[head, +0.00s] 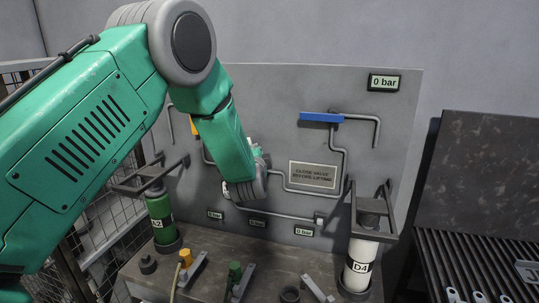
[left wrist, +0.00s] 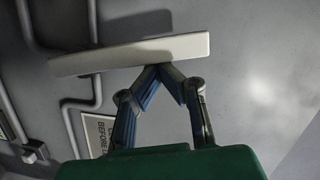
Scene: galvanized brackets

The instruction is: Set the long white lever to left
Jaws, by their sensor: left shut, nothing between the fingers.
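The long white lever (left wrist: 130,55) crosses the upper part of the left wrist view, in front of the grey panel with its pipes. My left gripper (left wrist: 163,72) is shut and empty, its fingertips meeting right at the lever's lower edge in that view. I cannot tell whether they touch it. In the head view my green left arm reaches to the middle of the panel and hides the fingertips; I cannot make out the white lever there. My right gripper is in neither view.
A blue lever (head: 322,118) sits on the panel right of my arm, above a warning plate (head: 313,174). A yellow lever (head: 194,127) is partly hidden by my arm. Green (head: 161,215) and white D4 (head: 361,262) cylinders stand on the bench. Several small levers stand in front.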

